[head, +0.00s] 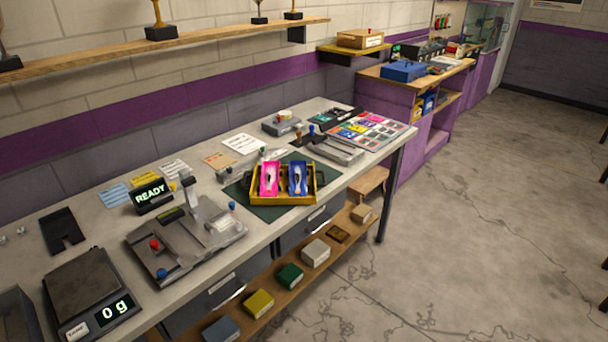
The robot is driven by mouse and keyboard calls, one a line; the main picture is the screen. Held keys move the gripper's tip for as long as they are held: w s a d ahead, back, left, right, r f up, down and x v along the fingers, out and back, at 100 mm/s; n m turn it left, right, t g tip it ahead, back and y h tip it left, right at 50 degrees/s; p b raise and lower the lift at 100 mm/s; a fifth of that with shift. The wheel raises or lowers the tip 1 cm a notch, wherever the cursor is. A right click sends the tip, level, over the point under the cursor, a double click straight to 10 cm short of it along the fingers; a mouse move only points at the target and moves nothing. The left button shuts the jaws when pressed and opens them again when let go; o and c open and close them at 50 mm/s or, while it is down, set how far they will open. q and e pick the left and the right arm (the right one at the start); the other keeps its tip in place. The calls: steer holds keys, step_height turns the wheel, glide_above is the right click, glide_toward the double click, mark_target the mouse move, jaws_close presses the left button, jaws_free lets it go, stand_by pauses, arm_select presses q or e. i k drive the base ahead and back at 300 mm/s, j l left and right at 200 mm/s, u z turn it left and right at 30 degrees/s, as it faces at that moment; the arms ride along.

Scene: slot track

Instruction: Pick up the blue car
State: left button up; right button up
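A blue piece (298,180) with a pale and dark shape on it lies in the right half of a yellow tray (283,200). It is the likeliest blue car in the head view, but it is too small to be sure. A pink piece (269,180) of similar size lies beside it in the left half. The tray rests on a dark green mat (238,193) on the workbench. Neither of my grippers shows in the head view.
The workbench (205,180) also carries a scale (80,290) reading 0 g, a grey fixture (187,237), a READY sign (150,196) and a colourful sectioned tray (368,131). A lower shelf (275,303) holds several blocks. The concrete floor (480,220) at right is clear.

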mark_target(298, 173)
steer(key=i+l+u, duration=0.2)
steer(key=i+l, duration=0.15)
steer(key=l, duration=0.3)
steer(key=i+l+u, duration=0.2)
steer(key=l, duration=0.45)
steer(key=i, duration=0.15)
